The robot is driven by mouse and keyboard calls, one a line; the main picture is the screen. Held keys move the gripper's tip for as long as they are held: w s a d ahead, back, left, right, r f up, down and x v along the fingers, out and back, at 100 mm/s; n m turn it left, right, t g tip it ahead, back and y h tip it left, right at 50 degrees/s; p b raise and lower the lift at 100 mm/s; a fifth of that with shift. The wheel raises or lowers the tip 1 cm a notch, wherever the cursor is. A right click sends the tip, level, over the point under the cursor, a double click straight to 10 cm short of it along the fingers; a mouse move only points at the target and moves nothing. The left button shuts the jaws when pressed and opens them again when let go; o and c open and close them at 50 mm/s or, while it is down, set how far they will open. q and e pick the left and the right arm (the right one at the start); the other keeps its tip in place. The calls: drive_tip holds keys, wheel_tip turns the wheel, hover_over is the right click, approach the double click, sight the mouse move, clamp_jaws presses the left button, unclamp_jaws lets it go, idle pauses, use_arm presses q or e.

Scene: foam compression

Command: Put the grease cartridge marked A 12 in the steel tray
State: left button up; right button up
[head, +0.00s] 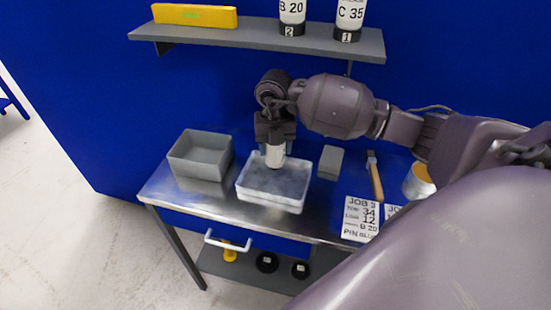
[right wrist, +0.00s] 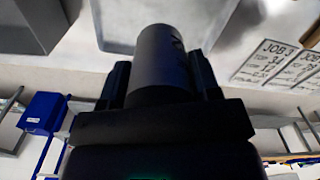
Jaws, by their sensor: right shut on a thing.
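My right gripper (head: 274,140) points down and is shut on a cartridge (head: 275,156) with a white band and dark end. Its marking cannot be read. The cartridge is upright over the shallow pale grey tray (head: 270,204), which looks like the steel tray; whether it touches the tray floor I cannot tell. In the right wrist view the dark cartridge (right wrist: 159,62) stands between the fingers, with the tray beyond. Cartridges marked B 20 (head: 292,12) and C 35 (head: 349,17) stand on the shelf. My left gripper is not in view.
A deeper grey bin (head: 200,155) stands left of the tray, a grey block (head: 330,162) to its right. Further right are a wooden-handled tool (head: 375,178), a can (head: 418,182) and a job card (head: 360,217). The shelf (head: 255,36) also bears a yellow case (head: 195,16).

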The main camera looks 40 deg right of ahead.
sight(275, 158)
wheel_tip(275, 158, down, 5)
drive_tip(key=shift+w+r, duration=0.1)
drive_tip(key=shift+d+f, duration=0.15)
drive_tip(key=shift+f, duration=0.1)
drive_tip(key=shift+f, duration=0.15)
drive_tip(key=o, duration=1.2)
drive_tip(key=shift+r, duration=3.9)
